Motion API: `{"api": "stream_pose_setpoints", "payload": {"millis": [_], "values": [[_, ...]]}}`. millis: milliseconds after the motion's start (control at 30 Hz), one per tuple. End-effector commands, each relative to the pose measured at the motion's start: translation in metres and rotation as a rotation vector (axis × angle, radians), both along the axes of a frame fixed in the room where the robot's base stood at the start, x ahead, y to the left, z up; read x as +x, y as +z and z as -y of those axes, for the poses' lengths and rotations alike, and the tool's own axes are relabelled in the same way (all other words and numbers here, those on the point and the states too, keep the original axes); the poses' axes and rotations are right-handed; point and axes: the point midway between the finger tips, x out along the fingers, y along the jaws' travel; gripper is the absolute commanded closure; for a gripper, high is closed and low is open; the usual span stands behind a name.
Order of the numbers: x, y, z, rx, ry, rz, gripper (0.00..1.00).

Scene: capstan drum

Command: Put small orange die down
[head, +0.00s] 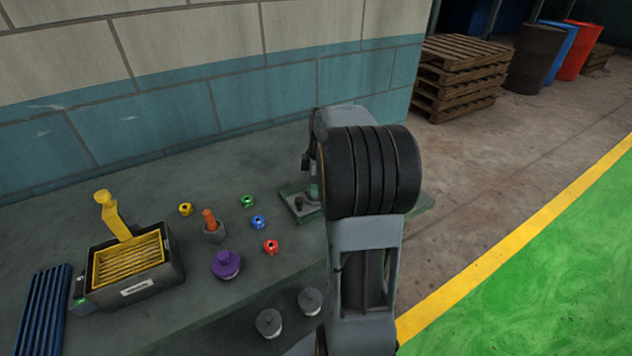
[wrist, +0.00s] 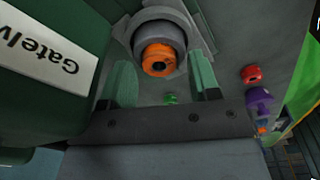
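In the wrist view, the small orange die (wrist: 158,60) is a ring with a dark hole. It sits at the mouth of a round grey holder (wrist: 160,28). My gripper (wrist: 162,78) has its two green fingers wide apart, one on each side below the die. I see a gap between the fingers and the die, and nothing is clamped between them. In the head view my arm hides the gripper, the orange die and the holder.
A dark green housing with a white label (wrist: 45,60) stands close on the left in the wrist view. On the bench are green (head: 247,201), blue (head: 258,222), yellow (head: 185,209) and red (head: 271,247) dies, a purple knobbed piece (head: 226,265) and a basket box (head: 160,285).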

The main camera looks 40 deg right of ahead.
Motion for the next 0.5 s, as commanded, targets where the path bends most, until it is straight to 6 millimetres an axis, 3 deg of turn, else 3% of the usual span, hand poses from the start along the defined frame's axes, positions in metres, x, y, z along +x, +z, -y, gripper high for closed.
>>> {"api": "stream_pose_setpoints", "payload": {"millis": [267,500], "values": [[0.0,0.001,0.0,0.0,0.0,0.0,0.4],[-0.001,0.026,0.003,-0.003,-0.001,0.004,0.4]]}}
